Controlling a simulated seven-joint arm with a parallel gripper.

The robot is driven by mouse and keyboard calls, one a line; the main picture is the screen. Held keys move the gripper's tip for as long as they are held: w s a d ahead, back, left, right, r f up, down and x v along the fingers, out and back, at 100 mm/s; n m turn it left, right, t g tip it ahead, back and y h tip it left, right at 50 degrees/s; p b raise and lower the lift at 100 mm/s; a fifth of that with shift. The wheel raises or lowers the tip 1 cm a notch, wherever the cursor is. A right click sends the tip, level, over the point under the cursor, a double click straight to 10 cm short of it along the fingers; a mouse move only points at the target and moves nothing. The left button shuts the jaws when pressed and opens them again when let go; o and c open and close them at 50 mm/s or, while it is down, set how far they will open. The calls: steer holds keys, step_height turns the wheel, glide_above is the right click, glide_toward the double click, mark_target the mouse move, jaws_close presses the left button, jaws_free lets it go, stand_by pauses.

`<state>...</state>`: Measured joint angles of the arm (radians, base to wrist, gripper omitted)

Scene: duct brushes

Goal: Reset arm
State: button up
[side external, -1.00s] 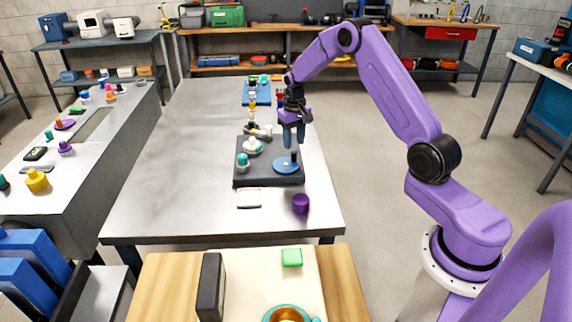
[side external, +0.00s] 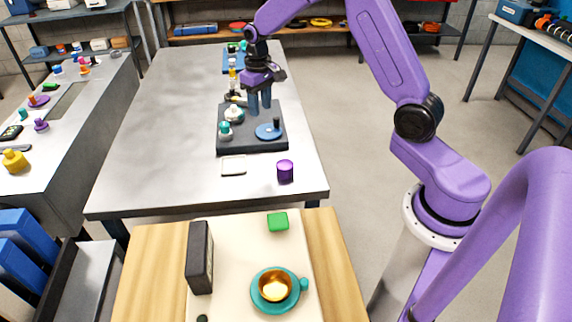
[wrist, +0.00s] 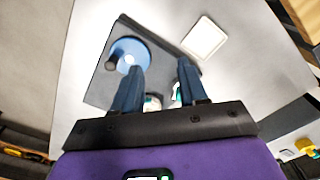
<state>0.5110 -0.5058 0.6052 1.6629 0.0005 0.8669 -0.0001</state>
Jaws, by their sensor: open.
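My gripper (side external: 260,104) is open and empty, pointing down above the back right part of a dark board (side external: 236,146) on the metal table. Its two blue-grey fingers are apart in the wrist view (wrist: 160,70), with nothing between the tips. A white and teal piece (side external: 233,114) and a teal piece with a pale base (side external: 225,130) stand on the board's left. The fingers partly hide these pieces in the wrist view.
A pale rectangular tray (side external: 233,165) and a purple cylinder (side external: 285,171) lie in front of the board. The metal table (side external: 150,130) is clear on its left.

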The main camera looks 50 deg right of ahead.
steer(key=s+a+r+n, duration=0.3)
steer(key=s+a, duration=0.4)
steer(key=s, duration=0.1)
steer(key=s+a+r+n, duration=0.3)
steer(key=s+a+r, duration=0.1)
steer(key=s+a, duration=0.25)
steer(key=s+d+n, duration=0.1)
steer(key=s+n, duration=0.5)
steer(key=s, duration=1.6)
steer(key=shift+d+r+n, duration=0.2)
steer(key=shift+r+n, duration=0.1)
steer(key=shift+r, duration=0.05)
